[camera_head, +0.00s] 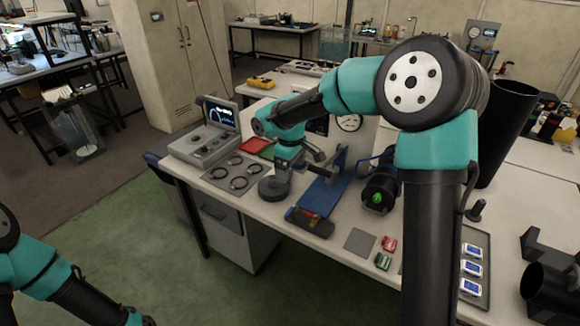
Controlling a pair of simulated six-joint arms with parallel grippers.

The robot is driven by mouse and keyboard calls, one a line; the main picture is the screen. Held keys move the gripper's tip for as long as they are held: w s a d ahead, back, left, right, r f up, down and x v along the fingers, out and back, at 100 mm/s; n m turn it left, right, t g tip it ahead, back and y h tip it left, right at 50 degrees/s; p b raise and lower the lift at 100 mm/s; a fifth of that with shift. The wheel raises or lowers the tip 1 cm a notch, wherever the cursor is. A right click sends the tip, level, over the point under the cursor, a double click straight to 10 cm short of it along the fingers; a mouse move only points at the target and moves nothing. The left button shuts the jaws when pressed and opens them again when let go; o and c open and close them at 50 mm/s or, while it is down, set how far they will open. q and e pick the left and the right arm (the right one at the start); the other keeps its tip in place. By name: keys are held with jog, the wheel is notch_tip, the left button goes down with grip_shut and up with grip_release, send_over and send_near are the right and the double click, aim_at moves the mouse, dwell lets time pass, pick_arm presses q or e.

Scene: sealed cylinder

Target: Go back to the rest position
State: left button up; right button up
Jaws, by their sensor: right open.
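My right arm reaches in from the right over the bench. Its gripper (286,166) hangs above the bench near a round black disc (273,189); its fingers are small and dark, and it appears open with nothing held. I cannot tell whether it touches the disc. A dark cylinder with a green centre on its end (378,196) lies on the bench to the right of a blue stand (322,192). My left arm shows only at the lower left, off the bench, and its gripper is outside the picture.
A grey console with a screen (205,140) and a plate with several rings (236,176) stand on the left of the bench. A grey square (359,241), red block (389,243) and green block (383,262) lie in front. A tray with blue-screened devices (484,285) is at right.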

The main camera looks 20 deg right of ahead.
jog(key=s+a+f+m+t+y, duration=0.1)
jog(key=s+a+f+m+y, duration=0.2)
jog(key=f, duration=0.6)
jog(key=s+a+f+t, duration=0.1)
jog(key=s+a+f, duration=0.3)
jog(key=f, duration=0.5)
jog(key=s+d+f+m, duration=0.1)
jog(key=s+f+m, duration=0.2)
jog(key=s+f, duration=0.5)
jog(key=s+d+f+m+g, duration=0.1)
jog(key=s+d+f+m, duration=0.1)
jog(key=s+f, duration=0.7)
jog(key=shift+d+m+y, duration=0.25)
jog(key=shift+m+y, duration=0.15)
jog(key=shift+m, duration=0.2)
